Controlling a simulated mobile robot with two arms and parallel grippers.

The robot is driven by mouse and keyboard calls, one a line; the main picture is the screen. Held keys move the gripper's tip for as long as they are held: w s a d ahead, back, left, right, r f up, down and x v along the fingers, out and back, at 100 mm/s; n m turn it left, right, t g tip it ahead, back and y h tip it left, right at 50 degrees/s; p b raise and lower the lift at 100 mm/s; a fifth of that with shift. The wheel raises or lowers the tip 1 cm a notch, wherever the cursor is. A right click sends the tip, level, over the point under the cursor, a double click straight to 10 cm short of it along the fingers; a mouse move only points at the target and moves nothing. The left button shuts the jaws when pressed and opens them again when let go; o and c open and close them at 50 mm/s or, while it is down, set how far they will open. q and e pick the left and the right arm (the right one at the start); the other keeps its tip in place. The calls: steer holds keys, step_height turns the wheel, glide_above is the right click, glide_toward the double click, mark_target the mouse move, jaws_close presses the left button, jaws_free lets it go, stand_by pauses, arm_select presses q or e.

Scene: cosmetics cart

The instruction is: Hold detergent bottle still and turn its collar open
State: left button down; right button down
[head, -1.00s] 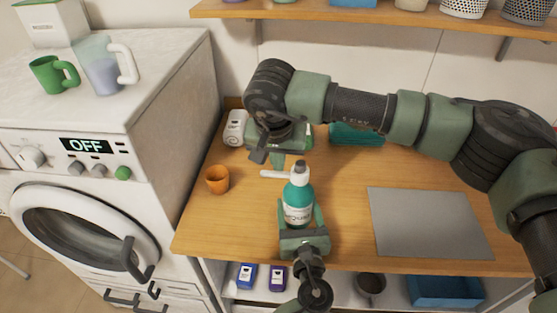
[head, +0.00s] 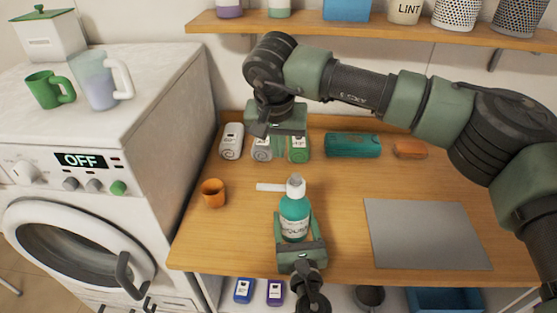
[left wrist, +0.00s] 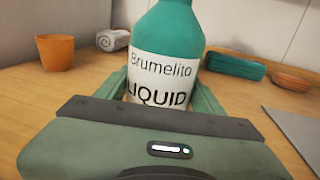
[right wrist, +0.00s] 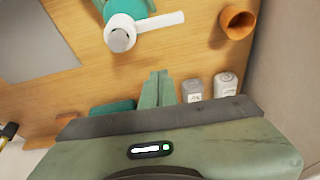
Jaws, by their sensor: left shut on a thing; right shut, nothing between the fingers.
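The detergent bottle (head: 295,218) is teal with a white label and stands upright on the wooden counter. Its white collar (head: 295,188) has a white bar (head: 270,187) that points left in the head view. My left gripper (head: 296,228) is shut around the bottle's body from the front; its fingers flank the label in the left wrist view (left wrist: 158,90). My right gripper (right wrist: 157,82) is shut and empty, behind the bottle and apart from the collar and bar. In the head view its fingers are largely hidden by its own hand.
An orange cup (head: 213,193) stands left of the bottle. A grey mat (head: 425,235) lies right. The washing machine (head: 85,215) flanks the counter's left edge; a shelf (head: 370,32) hangs above.

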steer(key=shift+v, duration=2.2)
steer(key=shift+d, duration=0.1)
arm_select(q)
steer(key=shift+c, duration=0.8)
jaws_free()
